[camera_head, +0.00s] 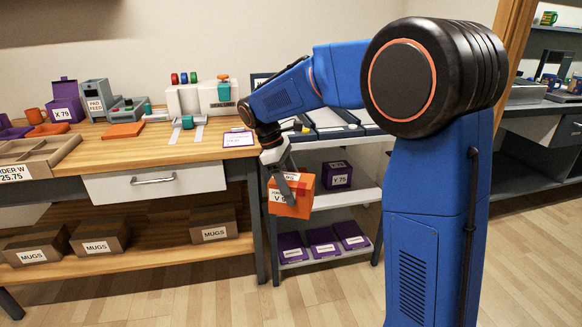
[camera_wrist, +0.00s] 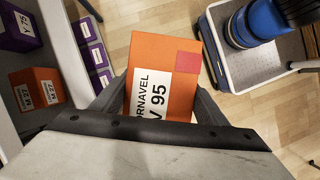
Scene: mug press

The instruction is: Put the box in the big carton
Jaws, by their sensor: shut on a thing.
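My gripper (camera_head: 288,182) is shut on an orange box (camera_head: 298,208) with a white label. It holds the box in the air in front of the shelf unit, right of the workbench. In the wrist view, the box (camera_wrist: 182,55) sits between the two dark fingers of my gripper (camera_wrist: 158,100). Its label reads "V 95", and a red patch marks one corner. I cannot make out a big carton for certain. Brown cartons marked MUGS (camera_head: 97,236) stand on the bench's lower shelf.
The workbench (camera_head: 200,146) carries a press, a feeder and trays. The wooden floor (camera_head: 325,292) in front is clear.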

